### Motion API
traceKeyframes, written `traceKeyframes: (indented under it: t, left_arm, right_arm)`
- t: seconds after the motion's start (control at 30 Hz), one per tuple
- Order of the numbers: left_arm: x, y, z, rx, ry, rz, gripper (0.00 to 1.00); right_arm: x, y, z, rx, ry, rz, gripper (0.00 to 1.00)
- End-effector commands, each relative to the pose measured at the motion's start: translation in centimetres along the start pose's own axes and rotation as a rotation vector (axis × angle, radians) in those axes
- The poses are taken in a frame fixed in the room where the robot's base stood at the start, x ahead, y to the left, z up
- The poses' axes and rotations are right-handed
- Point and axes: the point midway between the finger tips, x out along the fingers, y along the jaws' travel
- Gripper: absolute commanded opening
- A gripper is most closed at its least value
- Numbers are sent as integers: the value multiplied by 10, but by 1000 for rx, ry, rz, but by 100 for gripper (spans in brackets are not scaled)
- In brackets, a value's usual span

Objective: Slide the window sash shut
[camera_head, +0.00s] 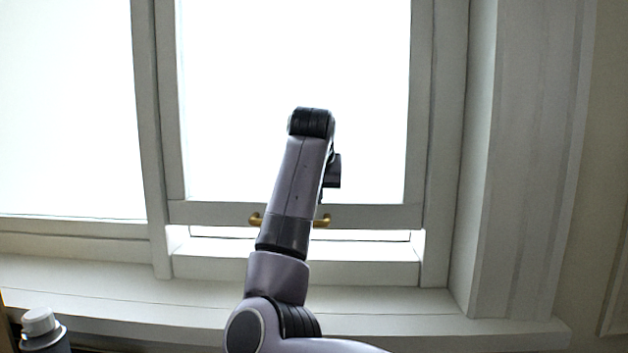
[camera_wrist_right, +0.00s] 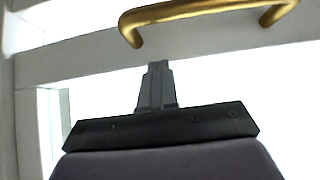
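The white window sash (camera_head: 375,214) stands slightly raised, with a thin bright gap between its bottom rail and the frame below. A brass handle (camera_head: 322,220) is fixed to that rail; my right arm hides its middle. The handle also shows large at the top of the right wrist view (camera_wrist_right: 205,14). My right gripper (camera_wrist_right: 157,68) has its fingers together, empty, in front of the rail. In that picture its tips lie just below the handle, apart from it. The head view hides these fingers behind the arm. My left gripper is out of view.
The white window sill (camera_head: 110,292) runs below the window. A grey bottle with a white cap (camera_head: 40,322) stands at lower left. A fixed pane (camera_head: 70,110) is on the left, and a white side casing (camera_head: 525,150) is on the right.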

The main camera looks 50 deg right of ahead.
Motion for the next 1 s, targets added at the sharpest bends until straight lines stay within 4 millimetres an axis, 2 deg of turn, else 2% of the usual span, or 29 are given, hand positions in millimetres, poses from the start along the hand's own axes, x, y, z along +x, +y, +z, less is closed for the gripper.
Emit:
traceKeyframes:
  t: [0.03,0.1,0.3,0.57,1.0]
  left_arm:
    - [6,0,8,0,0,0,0]
    - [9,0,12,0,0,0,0]
    - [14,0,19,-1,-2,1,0]
    - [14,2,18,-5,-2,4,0]
    - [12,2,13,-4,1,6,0]
  right_arm:
    - [14,0,14,-2,-7,3,0]
    - [24,0,24,-1,-6,3,0]
    - [42,1,41,0,-3,3,0]
    - [48,1,47,1,-2,2,0]
    - [47,1,45,0,-7,3,0]
